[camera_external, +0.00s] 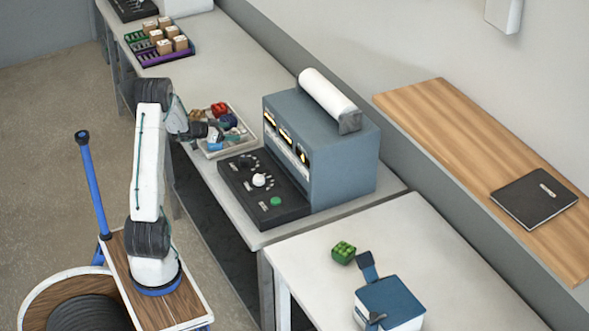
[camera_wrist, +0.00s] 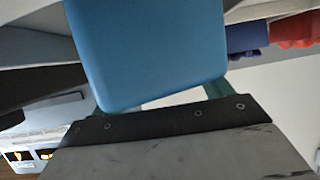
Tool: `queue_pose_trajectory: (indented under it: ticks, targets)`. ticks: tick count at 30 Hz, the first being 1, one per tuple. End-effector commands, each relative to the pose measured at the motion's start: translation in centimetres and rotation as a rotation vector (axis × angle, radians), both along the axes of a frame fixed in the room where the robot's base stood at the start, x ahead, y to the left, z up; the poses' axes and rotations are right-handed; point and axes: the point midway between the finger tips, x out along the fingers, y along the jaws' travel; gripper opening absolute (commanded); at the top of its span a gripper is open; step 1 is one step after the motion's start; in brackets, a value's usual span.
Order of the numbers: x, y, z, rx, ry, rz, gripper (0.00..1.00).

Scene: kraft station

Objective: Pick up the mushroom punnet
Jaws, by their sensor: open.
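My gripper (camera_external: 204,129) is open, low at the left edge of a shallow pale tray (camera_external: 243,147) of small coloured goods. In the wrist view a plain blue, round-cornered thing (camera_wrist: 148,50) fills the middle, very close, with a greenish finger showing on either side of it. It may be the mushroom punnet, but no mushrooms or label show. I cannot tell if the fingers touch it. In the external view a light blue item (camera_external: 215,136) lies in the tray beside my gripper, partly hidden by it.
Red goods (camera_external: 219,109) and dark blue goods (camera_external: 228,121) share the tray. A blue-grey machine (camera_external: 340,150) with a black control panel (camera_external: 262,190) stands just right of it. Small boxes (camera_external: 164,46) sit in crates at the far end. Bench between is clear.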

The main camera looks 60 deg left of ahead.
Motion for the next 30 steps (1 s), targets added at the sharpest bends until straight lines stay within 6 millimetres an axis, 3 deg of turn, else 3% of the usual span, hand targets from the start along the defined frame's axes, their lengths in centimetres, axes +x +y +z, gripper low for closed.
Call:
queue_pose_trajectory:
  ticks: [8, 13, 23, 30]
  targets:
    - [0.5, 0.0, -0.2, 0.0, 0.0, 0.001, 0.75]
    - [0.5, 0.0, -0.2, 0.0, 0.0, 0.001, 0.3]
    - [0.5, 0.0, -0.1, 0.0, 0.0, 0.001, 0.3]
    - [0.5, 0.1, 1.8, 0.003, -0.002, 0.001, 0.3]
